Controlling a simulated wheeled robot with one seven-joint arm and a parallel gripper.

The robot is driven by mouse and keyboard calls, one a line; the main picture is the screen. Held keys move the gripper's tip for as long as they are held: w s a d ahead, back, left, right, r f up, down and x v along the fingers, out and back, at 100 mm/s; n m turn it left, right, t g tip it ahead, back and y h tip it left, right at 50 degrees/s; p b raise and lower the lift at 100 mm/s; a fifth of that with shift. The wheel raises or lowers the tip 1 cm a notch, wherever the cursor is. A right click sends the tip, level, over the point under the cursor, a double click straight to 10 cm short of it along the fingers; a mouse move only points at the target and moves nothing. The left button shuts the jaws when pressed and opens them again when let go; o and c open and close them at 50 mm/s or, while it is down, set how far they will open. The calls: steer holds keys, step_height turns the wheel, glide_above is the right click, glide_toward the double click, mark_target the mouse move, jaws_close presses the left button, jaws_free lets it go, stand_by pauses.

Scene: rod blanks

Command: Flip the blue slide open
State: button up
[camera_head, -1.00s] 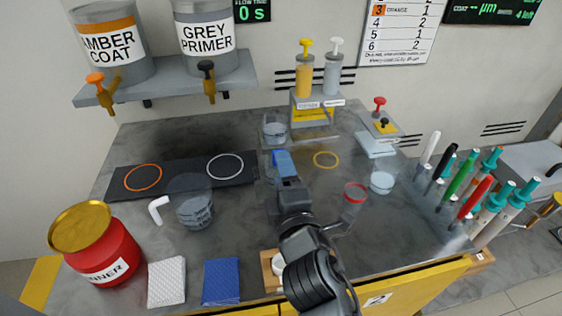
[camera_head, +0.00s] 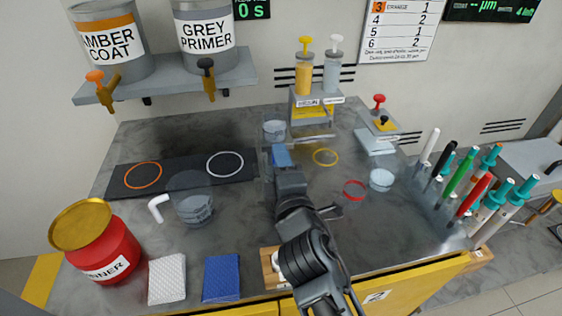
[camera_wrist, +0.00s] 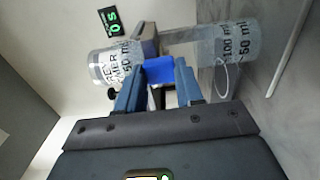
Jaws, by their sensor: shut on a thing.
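A bright blue piece, which looks like the blue slide (camera_wrist: 158,70), sits between my fingertips in the wrist view. My gripper (camera_wrist: 157,82) is shut on it, one finger on each side. In the head view my gripper (camera_head: 283,163) reaches over the middle of the bench, with blue at its tip near a clear cup (camera_head: 275,130). The fingers are bluish too, so I cannot separate them from the slide there. What the slide is mounted on is mostly hidden by my gripper.
A clear handled jug (camera_head: 192,208) stands left of my arm, and another small cup (camera_head: 381,180) to the right. The pump stand (camera_head: 314,108) is behind. Several marker-like tools stand at the right. A red drum (camera_head: 98,250) and a blue cloth (camera_head: 221,279) are at front left.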

jaws_close()
steer(key=shift+s, duration=0.1)
steer(key=shift+v, duration=1.5)
steer(key=o, duration=0.8)
jaws_free()
steer(key=shift+d, duration=0.1)
steer(key=shift+b+v, duration=0.4)
steer(key=shift+v, duration=3.55)
